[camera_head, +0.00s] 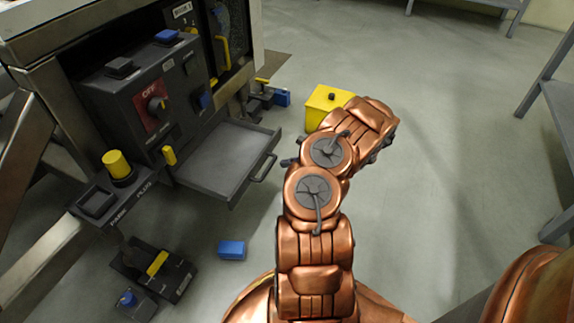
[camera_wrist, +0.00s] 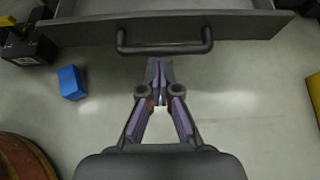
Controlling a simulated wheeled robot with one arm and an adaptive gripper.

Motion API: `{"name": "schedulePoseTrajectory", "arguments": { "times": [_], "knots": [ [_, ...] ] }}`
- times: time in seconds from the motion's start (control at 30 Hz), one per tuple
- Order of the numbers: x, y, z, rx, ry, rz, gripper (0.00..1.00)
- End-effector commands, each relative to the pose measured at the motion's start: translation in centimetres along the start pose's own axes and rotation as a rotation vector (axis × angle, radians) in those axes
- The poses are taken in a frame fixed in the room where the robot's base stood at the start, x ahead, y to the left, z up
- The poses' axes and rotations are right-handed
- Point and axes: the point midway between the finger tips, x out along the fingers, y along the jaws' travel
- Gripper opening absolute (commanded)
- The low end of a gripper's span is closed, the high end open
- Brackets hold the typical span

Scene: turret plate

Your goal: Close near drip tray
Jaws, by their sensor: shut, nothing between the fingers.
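The near drip tray (camera_head: 212,160) is a dark grey flat drawer pulled out from the lower part of the machine. Its front panel with a bar handle (camera_head: 264,168) faces right in the head view. In the wrist view the tray's front panel (camera_wrist: 245,24) spans the top, with the handle (camera_wrist: 165,49) at its middle. My gripper (camera_wrist: 160,66) is shut and empty, its fingertips just below the handle in that picture. I cannot tell whether they touch it. In the head view my copper arm mostly hides the gripper.
A panel with a red OFF dial (camera_head: 157,104) stands above the tray. A yellow box (camera_head: 324,103) sits on the floor beyond my arm. A blue block (camera_head: 232,250) lies on the floor, nearer. Grey benches stand at right. Floor between is clear.

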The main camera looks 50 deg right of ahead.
Motion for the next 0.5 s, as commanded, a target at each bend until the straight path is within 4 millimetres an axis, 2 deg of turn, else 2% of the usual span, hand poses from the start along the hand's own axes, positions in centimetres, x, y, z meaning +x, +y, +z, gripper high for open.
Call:
{"name": "schedulePoseTrajectory", "arguments": {
  "times": [0.03, 0.37, 0.5],
  "knots": [
    [1.2, 0.1, -0.3, -0.001, 0.001, 0.004, 0.0],
    [6.9, 0.1, -0.4, -0.001, 0.001, 0.004, 0.0],
    [8.6, 0.1, 0.8, -0.003, -0.002, 0.003, 0.0]
  ]
}}
